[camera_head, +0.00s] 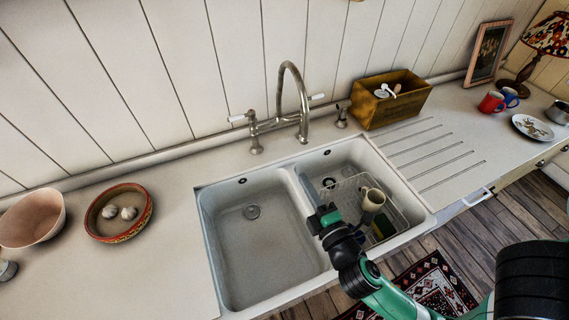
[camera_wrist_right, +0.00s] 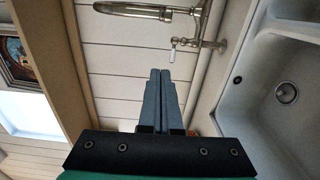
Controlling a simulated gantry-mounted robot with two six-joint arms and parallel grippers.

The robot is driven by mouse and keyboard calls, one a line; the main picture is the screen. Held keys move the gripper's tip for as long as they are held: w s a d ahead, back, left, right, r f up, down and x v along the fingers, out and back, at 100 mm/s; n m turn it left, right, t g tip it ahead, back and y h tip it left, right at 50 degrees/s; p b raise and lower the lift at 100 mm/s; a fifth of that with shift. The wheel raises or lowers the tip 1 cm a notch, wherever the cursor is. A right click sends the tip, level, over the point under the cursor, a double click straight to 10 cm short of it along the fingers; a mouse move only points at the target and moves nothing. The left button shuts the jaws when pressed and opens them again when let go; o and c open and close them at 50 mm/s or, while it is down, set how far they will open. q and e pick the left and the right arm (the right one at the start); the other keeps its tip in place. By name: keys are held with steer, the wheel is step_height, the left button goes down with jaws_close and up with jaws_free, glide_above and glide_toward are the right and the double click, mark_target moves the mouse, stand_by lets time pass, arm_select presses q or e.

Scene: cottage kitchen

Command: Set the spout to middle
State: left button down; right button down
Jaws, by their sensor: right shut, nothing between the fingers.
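The metal tap stands behind the double sink (camera_head: 207,240). Its tall curved spout (camera_head: 303,95) arches up and over to the right, its outlet low near the back rim. White-tipped levers sit on either side, the left lever (camera_head: 237,118) and the right lever (camera_head: 316,97). My right gripper (camera_head: 325,215) is shut and empty, over the sink near the divider, in front of and apart from the spout. In the right wrist view the closed fingers (camera_wrist_right: 160,75) point toward the wall, with the spout (camera_wrist_right: 135,10) across the top and a white lever (camera_wrist_right: 173,55) beyond the fingertips. My left gripper is not in view.
The right basin holds a wire rack (camera_head: 400,222) with a cup (camera_head: 372,198). The left basin is empty. A wooden box (camera_head: 392,105) stands right of the tap. A bowl with garlic (camera_head: 118,212) stands on the left counter. The space between gripper and spout looks clear.

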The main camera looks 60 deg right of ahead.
steer(key=shift+d, duration=0.1)
steer(key=w+d+p, duration=0.3)
steer(key=w+d, duration=0.3)
steer(key=d, duration=0.4)
steer(key=shift+p, duration=0.4)
